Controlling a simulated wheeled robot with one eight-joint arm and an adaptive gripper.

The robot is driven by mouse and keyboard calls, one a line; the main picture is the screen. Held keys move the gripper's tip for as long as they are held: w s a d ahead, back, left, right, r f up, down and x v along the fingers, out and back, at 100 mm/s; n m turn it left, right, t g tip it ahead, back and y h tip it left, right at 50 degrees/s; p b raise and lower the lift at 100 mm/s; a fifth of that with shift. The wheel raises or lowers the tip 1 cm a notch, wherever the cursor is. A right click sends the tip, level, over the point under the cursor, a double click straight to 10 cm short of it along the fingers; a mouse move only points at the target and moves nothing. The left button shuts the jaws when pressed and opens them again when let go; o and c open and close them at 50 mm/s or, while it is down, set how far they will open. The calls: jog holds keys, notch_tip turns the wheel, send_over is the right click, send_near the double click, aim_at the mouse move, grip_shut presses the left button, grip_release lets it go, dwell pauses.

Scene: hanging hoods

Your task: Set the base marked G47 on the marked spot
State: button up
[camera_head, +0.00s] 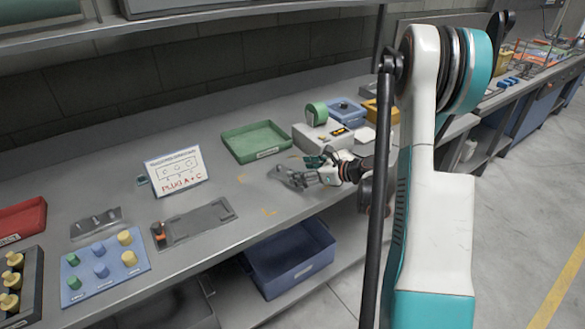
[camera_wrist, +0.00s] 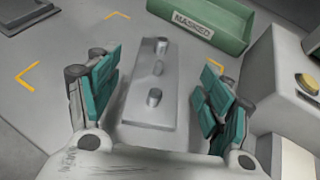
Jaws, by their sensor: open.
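My gripper (camera_head: 316,172) is low over the bench. In the wrist view its teal fingers (camera_wrist: 160,92) stand apart on either side of a grey base plate (camera_wrist: 138,98) with three upright pegs. Gaps show between the plate and the fingers. The plate also shows in the head view (camera_head: 291,178), at the fingertips. No G47 marking is readable on it. Yellow corner marks on the bench, such as the left one (camera_wrist: 30,75) and the near one (camera_head: 268,212), mark out the spot. The plate lies toward the right side of these marks. I cannot tell whether it rests flat.
A green tray labelled MASKED (camera_wrist: 205,25) stands just beyond the plate. A grey box with a yellow button (camera_wrist: 290,80) is close on the right. A sign (camera_head: 176,170), a grey fixture (camera_head: 200,222), another pegged plate (camera_head: 95,224) and a blue pegboard (camera_head: 105,268) are to the left.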

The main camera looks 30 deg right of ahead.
jog(key=p+v, duration=0.1)
jog(key=v, duration=0.5)
jog(key=shift+s+d+r, duration=0.1)
jog(key=shift+s+r, duration=0.05)
jog(key=shift+s, duration=0.1)
